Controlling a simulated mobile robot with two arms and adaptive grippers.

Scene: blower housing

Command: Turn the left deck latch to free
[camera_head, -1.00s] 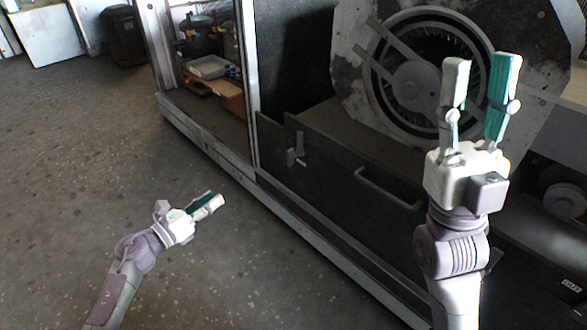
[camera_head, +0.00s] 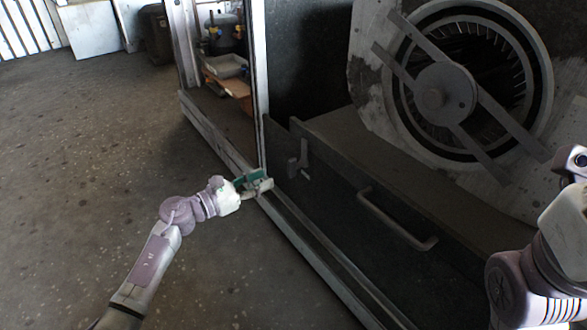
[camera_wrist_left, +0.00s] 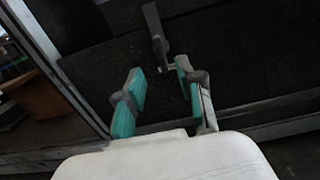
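The left deck latch (camera_head: 298,160) is a small grey handle on the dark front panel (camera_head: 340,190), left of the long bar handle. It also shows in the left wrist view (camera_wrist_left: 155,35), just beyond and between the fingertips, with its long arm pointing up. My left gripper (camera_head: 262,181) is in front of the panel, a little below and left of the latch, apart from it. In the left wrist view its two green-padded fingers (camera_wrist_left: 160,72) are spread with nothing between them. My right arm shows at the right edge; its fingertips are out of the picture.
A grey bar handle (camera_head: 397,220) sits on the panel right of the latch. The blower housing with its round fan opening (camera_head: 440,90) stands behind. A pale frame post (camera_head: 260,70) rises left of the latch. The floor at left is clear.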

